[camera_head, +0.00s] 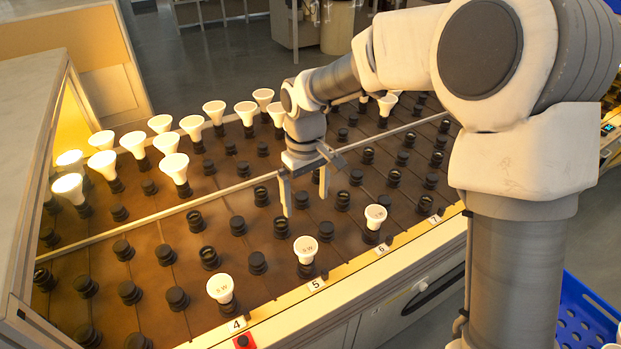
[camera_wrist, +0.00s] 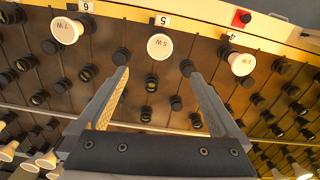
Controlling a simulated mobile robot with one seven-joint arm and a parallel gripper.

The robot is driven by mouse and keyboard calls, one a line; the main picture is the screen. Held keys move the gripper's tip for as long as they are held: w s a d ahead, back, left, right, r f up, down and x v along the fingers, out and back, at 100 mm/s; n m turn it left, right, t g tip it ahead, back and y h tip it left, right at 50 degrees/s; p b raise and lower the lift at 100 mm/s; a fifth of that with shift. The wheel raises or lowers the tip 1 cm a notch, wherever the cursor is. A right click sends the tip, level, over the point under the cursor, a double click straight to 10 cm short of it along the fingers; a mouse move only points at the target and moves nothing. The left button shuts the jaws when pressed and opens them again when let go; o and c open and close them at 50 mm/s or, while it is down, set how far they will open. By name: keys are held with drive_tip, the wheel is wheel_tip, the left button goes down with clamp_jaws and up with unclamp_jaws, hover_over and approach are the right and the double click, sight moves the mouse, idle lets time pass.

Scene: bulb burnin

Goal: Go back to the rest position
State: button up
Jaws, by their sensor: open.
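My gripper (camera_head: 304,190) is open and empty above the brown socket board (camera_head: 140,262), over its middle part. In the wrist view my gripper (camera_wrist: 162,88) shows two spread fingers with nothing between them. Unlit white bulbs sit upright in front-row sockets: one near label 4 (camera_head: 220,288), one near label 5 (camera_head: 305,248) and one near label 6 (camera_head: 375,215). They also show in the wrist view near label 4 (camera_wrist: 242,63), label 5 (camera_wrist: 160,46) and label 6 (camera_wrist: 66,30). Several lit bulbs (camera_head: 174,166) stand in the back rows; my arm hides part of the board there.
A metal rail (camera_head: 150,226) crosses the board. A pale wall panel (camera_head: 35,150) borders the left. A blue crate (camera_head: 585,315) stands at lower right. Open floor (camera_head: 220,60) lies behind the board.

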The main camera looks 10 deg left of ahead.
drive_tip(key=shift+r, duration=0.1)
drive_tip(key=s+d+r+m+t+p, duration=0.1)
drive_tip(key=s+d+r+m, duration=0.15)
drive_tip(key=d+r, duration=0.35)
drive_tip(key=s+d+r+m+t, duration=0.1)
drive_tip(key=s+d+r+t, duration=0.1)
drive_tip(key=s+d+r, duration=0.3)
drive_tip(key=s+d+r+m+t+p, duration=0.1)
drive_tip(key=s+d+r+m, duration=0.4)
drive_tip(key=s+d, duration=0.5)
drive_tip(key=shift+s+d+t, duration=0.25)
drive_tip(key=shift+s+t, duration=0.55)
drive_tip(key=shift+s, duration=0.55)
drive_tip(key=shift+c, duration=0.2)
